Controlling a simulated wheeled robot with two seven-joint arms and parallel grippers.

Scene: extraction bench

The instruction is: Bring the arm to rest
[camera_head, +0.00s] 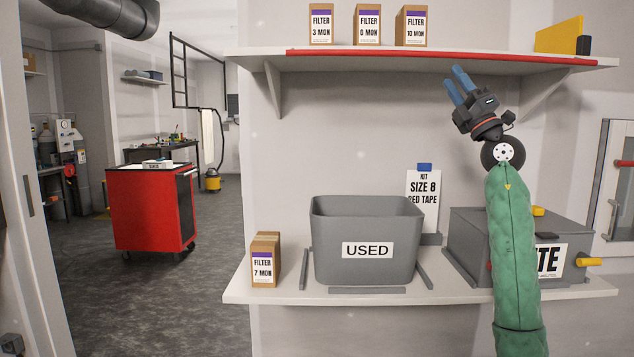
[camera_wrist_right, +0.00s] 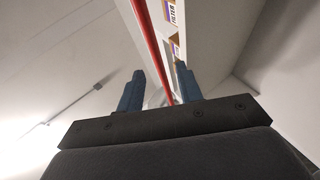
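My right arm (camera_head: 511,240), in a green sleeve, rises in front of the bench's right side. My right gripper (camera_head: 455,77) is raised just under the upper shelf, its blue fingers pointing up and left. In the right wrist view its two fingers (camera_wrist_right: 159,72) stand apart with nothing between them, so it is open and empty. The red-edged shelf shows beyond the fingers there. My left gripper does not show in either view.
The upper shelf (camera_head: 400,62) holds three filter boxes (camera_head: 367,25) and a yellow item (camera_head: 560,36). Below, the lower shelf (camera_head: 262,294) holds a grey USED bin (camera_head: 330,240), filter boxes (camera_head: 263,268) and a grey case (camera_head: 468,232), partly hidden by my arm. A red cart (camera_head: 145,210) stands left.

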